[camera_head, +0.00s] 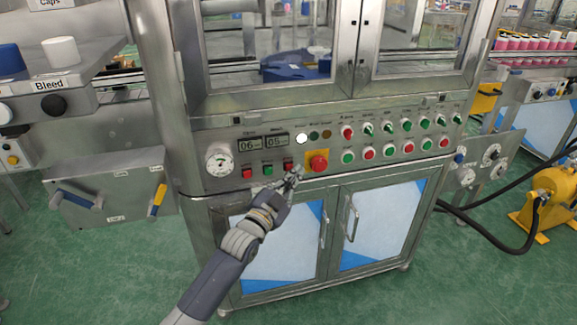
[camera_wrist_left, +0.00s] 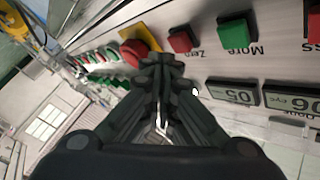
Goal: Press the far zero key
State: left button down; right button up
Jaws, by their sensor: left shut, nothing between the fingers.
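My left gripper (camera_head: 293,178) is shut and empty in front of the control panel; its fingertips also show in the left wrist view (camera_wrist_left: 160,62). The red zero key (camera_wrist_left: 180,40) is in the left wrist view, just beyond the fingertips, with the word "Zero" beside it. In the head view this red key (camera_head: 288,166) is just above and left of the fingertips, partly covered. I cannot tell whether the fingertips touch the panel. My right gripper is not in view.
A red mushroom button on a yellow plate (camera_head: 318,163) is close on the right of the gripper. A green key (camera_head: 268,170) and another red key (camera_head: 247,173) are to its left. Two displays (camera_head: 276,140) above read 06 and 05. Knobs and lit buttons line the panel further right.

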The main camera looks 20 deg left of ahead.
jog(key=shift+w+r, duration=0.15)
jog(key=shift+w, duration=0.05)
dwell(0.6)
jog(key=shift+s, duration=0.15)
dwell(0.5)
pick_arm(q)
jog(key=shift+w+a, duration=0.2)
jog(key=shift+w, duration=0.15)
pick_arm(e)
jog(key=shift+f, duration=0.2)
pick_arm(q)
jog(key=shift+w+a, duration=0.1)
